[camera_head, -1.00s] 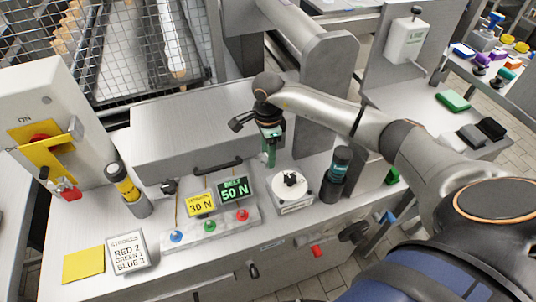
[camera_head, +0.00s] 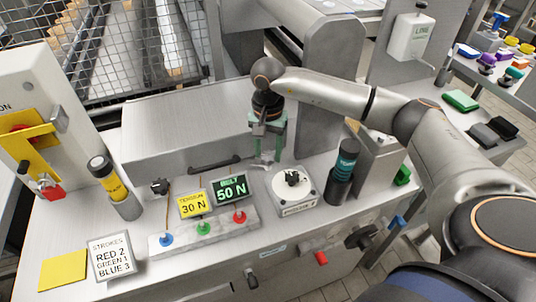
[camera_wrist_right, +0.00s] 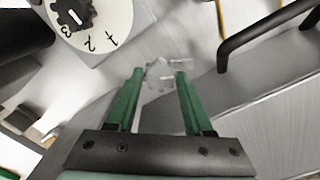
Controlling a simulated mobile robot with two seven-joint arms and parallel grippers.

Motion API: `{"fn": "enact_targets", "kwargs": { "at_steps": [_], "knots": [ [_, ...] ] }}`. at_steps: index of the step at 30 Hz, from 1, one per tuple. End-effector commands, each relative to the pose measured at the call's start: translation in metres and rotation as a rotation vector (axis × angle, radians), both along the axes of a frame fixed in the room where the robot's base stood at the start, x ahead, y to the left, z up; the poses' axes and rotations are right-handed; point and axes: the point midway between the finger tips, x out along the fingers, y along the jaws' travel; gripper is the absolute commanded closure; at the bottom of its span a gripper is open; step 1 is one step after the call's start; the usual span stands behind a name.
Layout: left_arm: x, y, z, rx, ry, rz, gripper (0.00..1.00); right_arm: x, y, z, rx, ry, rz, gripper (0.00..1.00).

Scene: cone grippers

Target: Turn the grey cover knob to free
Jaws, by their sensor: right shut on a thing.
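The grey cover knob (camera_wrist_right: 160,74) is a small pale piece at the fingertips in the right wrist view. In the head view it shows small and partly hidden (camera_head: 262,160), on the bench by the right end of the black handle. My right gripper (camera_head: 265,154), with green fingers, points down at the bench there. In the wrist view its fingers (camera_wrist_right: 158,76) stand on either side of the knob, shut on it. The knob's exact angle is hard to read. My left gripper is in no view.
The black handle (camera_head: 216,165) of the metal cover (camera_head: 185,128) is just left of the gripper. A white dial (camera_head: 292,186) and a dark teal-topped cylinder (camera_head: 343,174) stand to the right. Tension displays (camera_head: 231,189) and coloured buttons (camera_head: 204,229) are in front.

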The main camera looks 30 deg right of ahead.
Motion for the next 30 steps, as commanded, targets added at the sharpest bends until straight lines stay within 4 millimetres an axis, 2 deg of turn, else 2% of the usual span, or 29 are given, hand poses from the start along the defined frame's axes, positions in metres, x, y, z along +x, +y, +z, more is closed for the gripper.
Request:
{"fn": "enact_targets", "kwargs": {
  "at_steps": [6,15,30],
  "knots": [
    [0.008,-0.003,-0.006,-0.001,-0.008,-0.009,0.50,0.001,0.000,-0.001,0.001,-0.002,0.191,1.00],
    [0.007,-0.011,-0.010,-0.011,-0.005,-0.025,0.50,0.000,0.000,0.000,0.001,-0.001,0.383,1.00],
    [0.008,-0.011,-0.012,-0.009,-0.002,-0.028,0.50,0.000,0.000,0.001,0.001,-0.001,0.481,1.00]
  ]
}}
